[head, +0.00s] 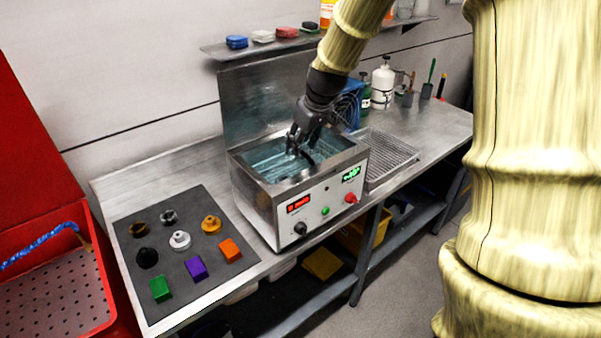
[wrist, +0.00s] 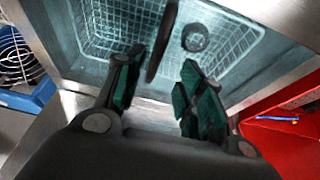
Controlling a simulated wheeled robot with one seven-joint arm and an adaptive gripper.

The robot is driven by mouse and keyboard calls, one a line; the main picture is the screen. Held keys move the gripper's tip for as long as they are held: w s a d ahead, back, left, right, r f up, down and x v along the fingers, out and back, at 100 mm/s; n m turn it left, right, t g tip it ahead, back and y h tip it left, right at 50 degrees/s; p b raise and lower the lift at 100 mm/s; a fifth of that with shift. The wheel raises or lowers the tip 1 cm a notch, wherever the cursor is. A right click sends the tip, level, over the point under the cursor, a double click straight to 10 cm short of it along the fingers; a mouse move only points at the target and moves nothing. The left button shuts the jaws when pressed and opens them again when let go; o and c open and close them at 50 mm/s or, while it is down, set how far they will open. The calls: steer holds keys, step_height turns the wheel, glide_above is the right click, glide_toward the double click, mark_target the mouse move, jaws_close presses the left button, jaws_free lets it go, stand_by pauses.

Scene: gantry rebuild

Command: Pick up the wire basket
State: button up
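The wire basket (wrist: 100,28) sits down inside the open metal tank of the bench-top cleaner (head: 282,224); its pale mesh shows in the wrist view. A dark elongated bar (wrist: 163,38), perhaps the basket's handle, rises between my fingertips in that view. My gripper (wrist: 165,65) is open over the tank, one finger on each side of the bar, with gaps visible. In the head view my gripper (head: 301,146) points down at the tank opening and hides part of it. A small dark ring-shaped part (wrist: 195,37) lies in the basket.
A grooved drain tray (head: 388,158) lies right of the cleaner. A blue-framed fan (head: 349,110) and bottles (head: 383,84) stand behind. A dark mat (head: 183,285) with coloured blocks and round parts lies left. A red bin (head: 55,290) is at far left. A shelf (head: 262,47) overhangs behind.

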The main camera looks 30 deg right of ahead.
steer(key=shift+d+p+x, duration=0.2)
steer(key=shift+p+x, duration=0.3)
steer(key=shift+x, duration=0.45)
steer(key=shift+d+p+x, duration=0.2)
steer(key=shift+p+x, duration=0.3)
steer(key=shift+x, duration=0.45)
steer(key=shift+w+a+f, duration=0.1)
steer(key=shift+w+f, duration=0.05)
steer(key=shift+f, duration=0.5)
steer(key=shift+c, duration=0.4)
jaws_close()
